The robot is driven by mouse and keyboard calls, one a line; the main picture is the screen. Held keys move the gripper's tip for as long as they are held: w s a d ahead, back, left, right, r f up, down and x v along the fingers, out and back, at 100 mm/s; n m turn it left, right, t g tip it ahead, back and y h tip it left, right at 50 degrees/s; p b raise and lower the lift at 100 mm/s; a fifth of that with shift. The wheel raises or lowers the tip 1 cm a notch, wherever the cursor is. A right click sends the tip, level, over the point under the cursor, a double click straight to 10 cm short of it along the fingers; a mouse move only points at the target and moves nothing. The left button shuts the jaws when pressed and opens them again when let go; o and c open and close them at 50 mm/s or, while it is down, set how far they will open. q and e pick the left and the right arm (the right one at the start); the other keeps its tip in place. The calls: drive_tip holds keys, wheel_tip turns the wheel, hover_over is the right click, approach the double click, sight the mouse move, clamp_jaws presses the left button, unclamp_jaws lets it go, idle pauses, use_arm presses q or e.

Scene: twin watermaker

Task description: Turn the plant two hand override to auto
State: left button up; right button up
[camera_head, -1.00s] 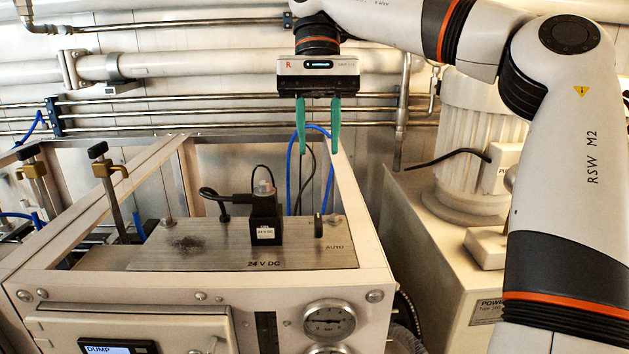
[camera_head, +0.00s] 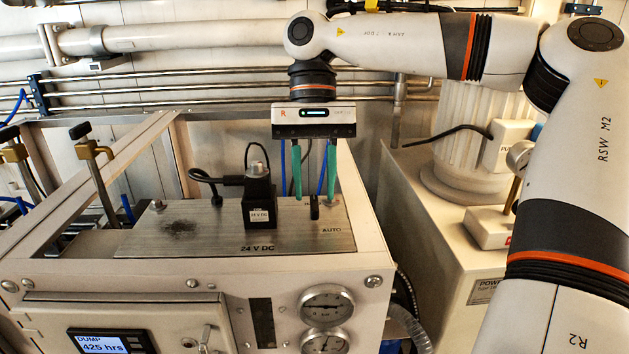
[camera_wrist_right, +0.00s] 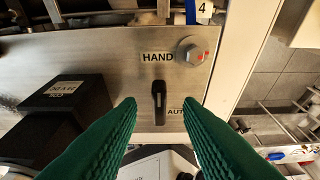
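The override switch is a small black lever (camera_head: 314,207) on the metal top plate (camera_head: 345,241) of the white-framed unit. In the right wrist view the lever (camera_wrist_right: 159,101) stands between the HAND label (camera_wrist_right: 157,58) and the AUTO label (camera_wrist_right: 176,111), lying roughly straight in line with the view, its white mark toward HAND. My right gripper (camera_head: 314,196) points down over the switch. Its green fingers (camera_wrist_right: 158,108) are open, one on each side of the lever, with a gap to each side. I cannot tell whether the tips touch the plate. My left gripper is not in view.
A black 24 V DC solenoid block (camera_head: 259,203) with a cable stands left of the switch. A bolt head (camera_wrist_right: 192,51) sits beside HAND. Two brass-fitted valve rods (camera_head: 93,156) are farther left, and gauges (camera_head: 326,306) are on the front panel.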

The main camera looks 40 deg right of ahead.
drive_tip(key=shift+s+a+f, duration=0.15)
drive_tip(key=shift+a+f, duration=0.05)
drive_tip(key=shift+f, duration=0.45)
clamp_jaws()
